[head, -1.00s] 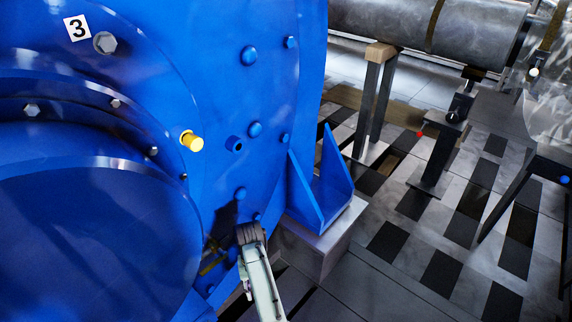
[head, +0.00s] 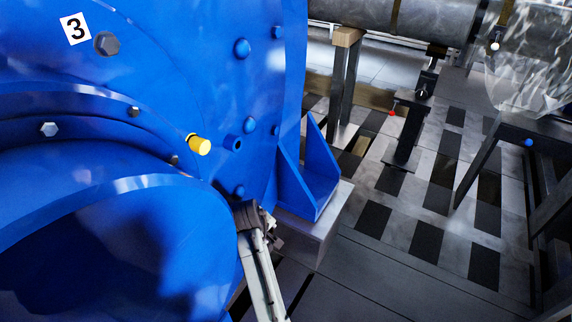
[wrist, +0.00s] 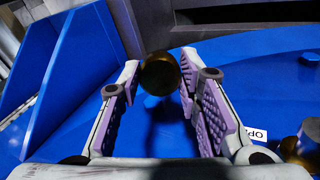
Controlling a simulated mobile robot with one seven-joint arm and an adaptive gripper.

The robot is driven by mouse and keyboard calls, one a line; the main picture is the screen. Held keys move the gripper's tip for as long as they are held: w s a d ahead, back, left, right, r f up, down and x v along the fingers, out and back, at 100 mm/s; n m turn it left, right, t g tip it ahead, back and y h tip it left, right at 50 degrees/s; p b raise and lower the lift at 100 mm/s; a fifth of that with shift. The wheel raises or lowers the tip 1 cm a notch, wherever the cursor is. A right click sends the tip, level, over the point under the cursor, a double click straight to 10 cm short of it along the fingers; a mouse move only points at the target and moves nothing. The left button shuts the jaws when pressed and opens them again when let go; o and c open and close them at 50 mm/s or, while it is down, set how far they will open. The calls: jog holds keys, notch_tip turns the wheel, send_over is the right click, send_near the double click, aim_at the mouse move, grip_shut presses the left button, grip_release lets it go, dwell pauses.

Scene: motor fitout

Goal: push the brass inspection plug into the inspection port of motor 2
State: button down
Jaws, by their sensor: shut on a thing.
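My gripper (wrist: 158,80) is shut on a dark brass, round-ended plug (wrist: 160,70) at its fingertips in the wrist view. Blue metal lies just beyond the plug; I cannot tell whether they touch. In the head view my gripper (head: 252,217) is low beside the big blue motor (head: 215,85), its fingertips and the plug hidden. This motor carries a "3" label (head: 75,29). A short blue port with a dark hole (head: 234,143) stands out from its face, right of a yellow cap (head: 199,145). No motor marked 2 is seen.
A blue bracket (head: 315,175) on a grey block (head: 315,225) stands right of the motor. In the wrist view, a brass fitting (wrist: 303,150) and a partly hidden white label (wrist: 257,134) are at lower right. Pipe supports and chequered floor lie to the right.

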jog(key=r+n+t+y, duration=0.1)
jog(key=r, duration=0.1)
jog(key=w+d+r+n+t+y, duration=0.1)
jog(key=r+n, duration=0.1)
jog(key=r, duration=0.1)
jog(key=r+n+t+y, duration=0.1)
jog(key=r+n+t, duration=0.1)
jog(key=r, duration=0.1)
jog(key=shift+w+d+r+y, duration=0.15)
jog(key=shift+w+d+y, duration=0.1)
jog(key=shift+d+y, duration=0.15)
jog(key=s+d+r+n+t+y, duration=0.1)
jog(key=r+y, duration=0.4)
jog(key=r, duration=0.5)
jog(key=s+d+r+n+t+y, duration=0.1)
jog(key=r+n+y, duration=0.4)
jog(key=r, duration=0.6)
jog(key=s+d, duration=0.1)
jog(key=s, duration=0.1)
jog(key=shift+s+d+y+b, duration=0.3)
jog(key=shift+s+d+b, duration=0.05)
jog(key=shift+d+b, duration=0.05)
jog(key=shift+a+r+b+x, duration=0.15)
jog(key=shift+b+x, duration=0.25)
jog(key=shift+x, duration=1)
jog(key=shift+a+r+b+x, duration=0.15)
jog(key=shift+b+x, duration=0.25)
jog(key=shift+x, duration=1.05)
jog(key=shift+s+d, duration=0.1)
jog(key=shift+s, duration=0.1)
